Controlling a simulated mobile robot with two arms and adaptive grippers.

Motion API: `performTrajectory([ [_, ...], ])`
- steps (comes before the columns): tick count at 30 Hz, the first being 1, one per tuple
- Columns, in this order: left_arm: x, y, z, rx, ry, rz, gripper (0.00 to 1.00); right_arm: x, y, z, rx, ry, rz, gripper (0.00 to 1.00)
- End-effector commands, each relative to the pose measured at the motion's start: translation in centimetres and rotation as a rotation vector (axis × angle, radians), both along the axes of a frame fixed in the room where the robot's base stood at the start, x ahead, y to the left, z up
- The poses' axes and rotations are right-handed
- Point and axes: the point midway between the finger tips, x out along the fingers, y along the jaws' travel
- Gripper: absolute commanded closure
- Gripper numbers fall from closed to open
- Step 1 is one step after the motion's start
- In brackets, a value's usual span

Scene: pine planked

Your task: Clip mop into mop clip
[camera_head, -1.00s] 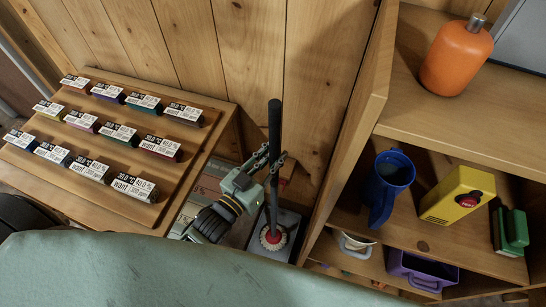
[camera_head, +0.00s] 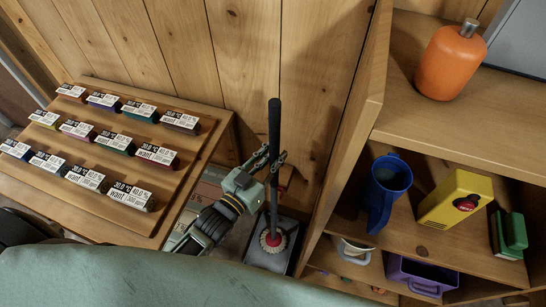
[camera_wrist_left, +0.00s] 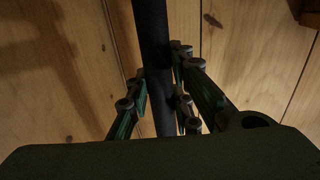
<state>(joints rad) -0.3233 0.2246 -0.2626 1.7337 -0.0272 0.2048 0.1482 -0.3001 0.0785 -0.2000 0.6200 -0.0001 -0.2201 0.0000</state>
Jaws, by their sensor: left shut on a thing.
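The mop (camera_head: 274,125) has a dark upright handle and a round red-and-white head low down. The head is over a grey tray-like base (camera_head: 286,262) on the floor, between the sloped display board and the shelf. My left gripper (camera_head: 272,160) is shut around the handle near its middle. In the left wrist view the handle (camera_wrist_left: 153,45) runs between the fingers of the left gripper (camera_wrist_left: 160,92), against the planked wall. I cannot make out the mop clip clearly; a small reddish-brown piece (camera_head: 286,175) shows just behind the gripper. My right gripper is not in view.
A sloped wooden board (camera_head: 190,153) with several labelled boxes stands at left. The shelf (camera_head: 352,130) at right holds an orange bottle (camera_head: 452,62), blue pitcher (camera_head: 385,190), yellow box (camera_head: 455,199) and purple bin (camera_head: 422,276). The planked wall is close behind the mop.

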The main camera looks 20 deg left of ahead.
Motion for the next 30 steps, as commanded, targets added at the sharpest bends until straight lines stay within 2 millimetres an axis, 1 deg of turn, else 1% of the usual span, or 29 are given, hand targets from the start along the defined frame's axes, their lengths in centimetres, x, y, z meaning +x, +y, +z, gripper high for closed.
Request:
performTrajectory([
  [1, 0.2, 0.0, 0.3, -0.002, -0.007, -0.001, 1.0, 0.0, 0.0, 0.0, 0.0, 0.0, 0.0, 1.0],
  [30, 2.5, -0.1, 0.3, -0.002, -0.007, 0.0, 1.0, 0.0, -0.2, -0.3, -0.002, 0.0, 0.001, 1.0],
])
